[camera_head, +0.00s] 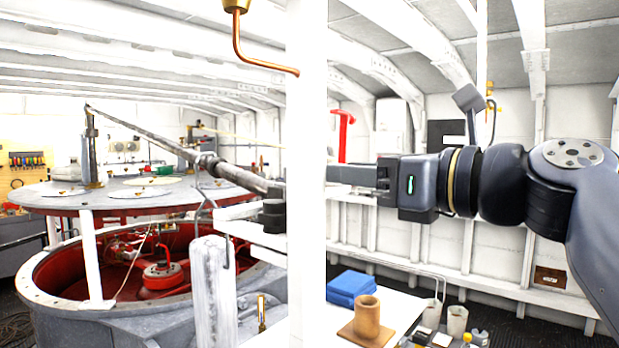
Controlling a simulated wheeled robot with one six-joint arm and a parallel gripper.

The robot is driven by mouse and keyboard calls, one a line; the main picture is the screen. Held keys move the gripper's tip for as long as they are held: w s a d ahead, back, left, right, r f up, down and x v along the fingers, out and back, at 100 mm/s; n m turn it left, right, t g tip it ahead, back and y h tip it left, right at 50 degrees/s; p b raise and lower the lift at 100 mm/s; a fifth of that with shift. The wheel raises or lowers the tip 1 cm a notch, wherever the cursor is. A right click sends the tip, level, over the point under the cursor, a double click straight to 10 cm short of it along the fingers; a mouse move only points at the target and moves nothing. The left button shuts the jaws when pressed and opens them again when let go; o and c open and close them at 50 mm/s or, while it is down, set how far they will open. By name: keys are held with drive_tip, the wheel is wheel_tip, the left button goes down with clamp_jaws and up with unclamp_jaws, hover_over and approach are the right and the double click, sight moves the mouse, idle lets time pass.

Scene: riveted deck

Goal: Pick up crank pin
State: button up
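My gripper (352,176) reaches in from the right at mid-height, pointing left. Its tips run up to a white upright post, which hides what lies beyond. I cannot tell whether the fingers are open or shut, or whether they hold anything. No part is clearly identifiable as the crank pin. A small upright brass pin-like piece (262,313) stands low, left of the post, apart from my gripper; I cannot tell if it is the crank pin.
The white post (307,180) splits the view. A long grey lever (180,150) crosses above a round red-lined machine (150,265) at left. A white table (395,312) at lower right bears a blue box (351,287) and a brown cylinder on a base (367,318). A bent copper rod (240,50) hangs above.

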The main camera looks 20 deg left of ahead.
drive_tip(key=p+x, duration=0.2)
drive_tip(key=x, duration=0.3)
drive_tip(key=shift+w+r, duration=0.15)
drive_tip(key=c, duration=0.6)
drive_tip(key=shift+c, duration=0.5)
drive_tip(key=shift+r, duration=0.15)
